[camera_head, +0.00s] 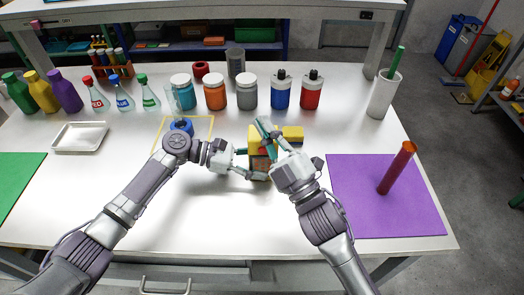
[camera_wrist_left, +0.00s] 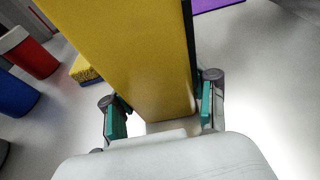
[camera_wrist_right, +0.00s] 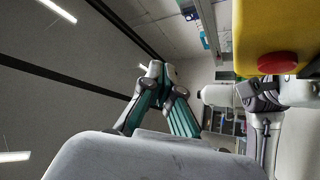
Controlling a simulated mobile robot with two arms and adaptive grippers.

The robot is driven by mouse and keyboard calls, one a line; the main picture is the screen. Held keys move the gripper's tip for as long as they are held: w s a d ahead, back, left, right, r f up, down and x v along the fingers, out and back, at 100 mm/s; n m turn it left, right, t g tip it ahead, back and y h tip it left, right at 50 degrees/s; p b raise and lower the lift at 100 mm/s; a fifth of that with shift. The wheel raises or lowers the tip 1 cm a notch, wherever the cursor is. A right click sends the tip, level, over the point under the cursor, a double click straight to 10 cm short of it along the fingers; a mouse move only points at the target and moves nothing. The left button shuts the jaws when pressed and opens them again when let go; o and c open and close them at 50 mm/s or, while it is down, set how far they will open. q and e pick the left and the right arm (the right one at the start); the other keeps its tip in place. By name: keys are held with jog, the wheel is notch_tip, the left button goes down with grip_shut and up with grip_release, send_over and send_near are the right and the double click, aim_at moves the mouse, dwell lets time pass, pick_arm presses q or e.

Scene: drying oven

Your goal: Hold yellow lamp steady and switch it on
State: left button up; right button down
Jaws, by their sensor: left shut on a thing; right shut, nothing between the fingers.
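The yellow lamp (camera_head: 254,139) stands near the middle of the white table, partly hidden by my two hands in the head view. My left gripper (camera_head: 252,174) is shut on its body. In the left wrist view, the yellow lamp (camera_wrist_left: 125,55) fills the gap between the teal finger pads. In the right wrist view, the lamp (camera_wrist_right: 275,25) is at the upper right, with a red button (camera_wrist_right: 278,63) on it. My right gripper (camera_head: 267,130) is shut and empty, over the lamp's top in the head view. Its fingertips (camera_wrist_right: 160,75) are left of the button, apart from it.
A yellow sponge (camera_head: 292,133) lies just behind the lamp. Jars and bottles, including a blue bottle (camera_head: 281,92) and a red bottle (camera_head: 311,92), line the back. A purple mat (camera_head: 400,215) with a reddish-brown cylinder (camera_head: 397,168) is at right. The table's front middle is clear.

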aim_at(251, 145)
jog(key=s+f+m+g, duration=0.3)
jog(key=s+f+m, duration=0.1)
jog(key=s+f, duration=0.6)
jog(key=w+r, duration=0.1)
jog(key=w, duration=0.7)
jog(key=shift+y, duration=0.4)
jog(key=shift+r, duration=0.1)
dwell(0.5)
jog(key=shift+w, duration=0.45)
dwell(0.3)
jog(key=shift+s, duration=0.55)
